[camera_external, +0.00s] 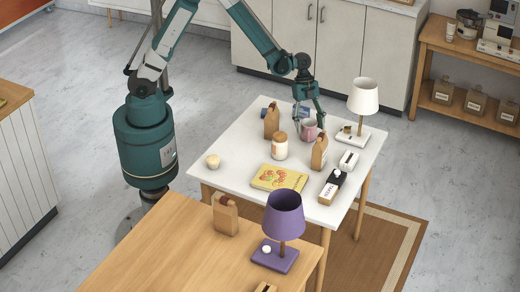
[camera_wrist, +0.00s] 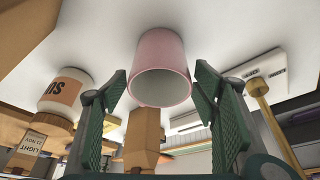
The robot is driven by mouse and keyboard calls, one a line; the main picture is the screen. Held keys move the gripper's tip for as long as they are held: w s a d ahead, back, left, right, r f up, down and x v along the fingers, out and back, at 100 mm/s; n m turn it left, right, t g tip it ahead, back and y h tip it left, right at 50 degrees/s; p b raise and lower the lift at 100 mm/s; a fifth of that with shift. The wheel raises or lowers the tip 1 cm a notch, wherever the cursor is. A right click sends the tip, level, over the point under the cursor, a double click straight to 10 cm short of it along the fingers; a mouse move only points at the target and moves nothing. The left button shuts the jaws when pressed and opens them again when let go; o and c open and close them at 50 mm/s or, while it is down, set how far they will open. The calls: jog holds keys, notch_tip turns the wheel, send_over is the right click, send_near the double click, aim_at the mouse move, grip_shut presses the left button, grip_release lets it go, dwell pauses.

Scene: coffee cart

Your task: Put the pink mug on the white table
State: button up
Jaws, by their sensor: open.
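The pink mug (camera_external: 309,131) stands upright on the white table (camera_external: 225,175), toward its back edge. In the wrist view the pink mug (camera_wrist: 162,62) shows with its round rim toward the camera, lying between the two green finger pads. My gripper (camera_external: 310,118) is over the mug, with its fingers pointing down beside it. In the wrist view my gripper (camera_wrist: 160,92) is open, with a gap visible on each side of the mug. The mug's handle cannot be made out.
Close around the mug are paper bags (camera_external: 319,152), a white jar (camera_external: 280,146) and a white lamp (camera_external: 363,98). A yellow book (camera_external: 279,178) lies nearer the front. The table's left part is mostly clear. A wooden table (camera_external: 165,240) with a purple lamp (camera_external: 284,215) stands in front.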

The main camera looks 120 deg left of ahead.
jog(key=p+v, duration=0.2)
jog(key=v, duration=1)
dwell(0.8)
jog(key=s+d+r+n+y, duration=0.1)
jog(key=s+d+r+n, duration=0.15)
jog(key=d+r, duration=0.6)
jog(key=s+d+r+n+y, duration=0.1)
jog(key=s+d+r, duration=0.35)
jog(key=d, duration=0.75)
jog(key=s+d+r+n+t, duration=0.2)
jog(key=s+d+r, duration=0.1)
jog(key=s+d, duration=0.4)
jog(key=s+d+r+n+t+y, duration=0.1)
jog(key=s+d+r+n, duration=0.2)
jog(key=s+d, duration=0.5)
jog(key=shift+d+t, duration=0.4)
jog(key=shift+d, duration=0.2)
